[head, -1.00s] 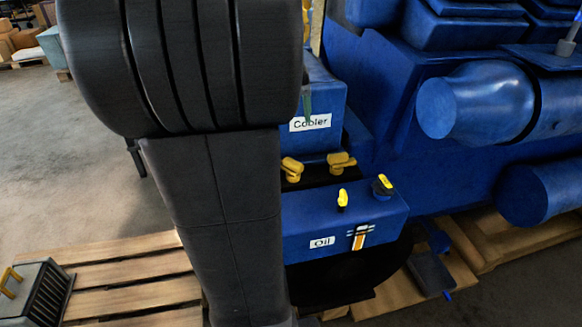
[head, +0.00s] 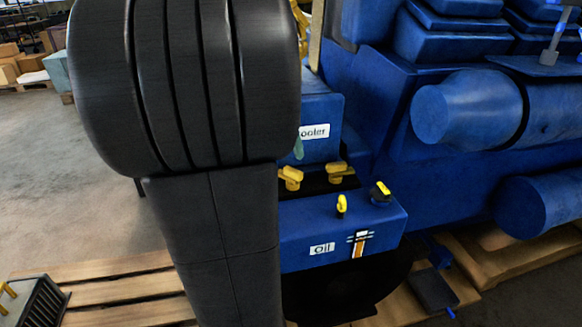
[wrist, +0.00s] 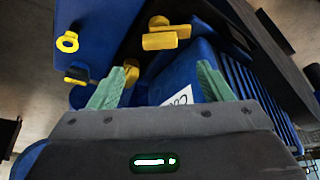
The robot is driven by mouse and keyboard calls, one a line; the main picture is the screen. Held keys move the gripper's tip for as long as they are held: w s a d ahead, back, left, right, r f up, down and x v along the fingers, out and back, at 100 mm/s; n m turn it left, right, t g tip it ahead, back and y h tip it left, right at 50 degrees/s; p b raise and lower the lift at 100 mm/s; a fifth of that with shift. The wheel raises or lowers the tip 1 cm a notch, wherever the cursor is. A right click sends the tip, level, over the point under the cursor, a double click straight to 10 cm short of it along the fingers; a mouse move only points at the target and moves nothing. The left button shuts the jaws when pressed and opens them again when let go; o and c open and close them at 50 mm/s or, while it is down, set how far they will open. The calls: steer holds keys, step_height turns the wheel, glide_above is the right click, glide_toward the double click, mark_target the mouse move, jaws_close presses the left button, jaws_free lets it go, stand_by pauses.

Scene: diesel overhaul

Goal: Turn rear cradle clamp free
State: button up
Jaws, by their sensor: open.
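Two yellow clamp handles stand in the gap between the blue oil box and the blue cooler box; in the head view one is at left (head: 291,178) and one at right (head: 340,172). I cannot tell for sure which is the rear cradle clamp. In the wrist view one yellow clamp (wrist: 131,72) shows beside the left fingertip, and another yellow clamp (wrist: 162,38) lies beyond the fingers. My gripper (wrist: 162,70) is open, its green fingers apart with nothing held. Whether the left finger touches the clamp is unclear. In the head view my arm hides most of the gripper.
The cooler box (head: 322,108) is close under the fingers. The oil box (head: 335,225) has a yellow ring tab (head: 342,206) and a yellow-topped cap (head: 382,190). A large blue engine (head: 440,170) fills the right. A slatted black box (head: 38,302) sits at lower left.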

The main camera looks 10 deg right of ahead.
mark_target(293, 170)
steer(key=x, duration=0.9)
steer(key=shift+f, duration=0.1)
steer(key=c, duration=1)
steer(key=n+y, duration=0.1)
steer(key=n, duration=0.1)
steer(key=n+t+p, duration=0.1)
steer(key=n, duration=0.2)
steer(key=shift+d+y, duration=0.1)
steer(key=shift+y, duration=0.3)
steer(key=n+y, duration=0.1)
steer(key=n, duration=0.1)
steer(key=n+p, duration=0.1)
steer(key=n, duration=0.2)
steer(key=shift+d+t+y, duration=0.1)
steer(key=shift+t+y, duration=0.3)
steer(key=shift+n, duration=0.3)
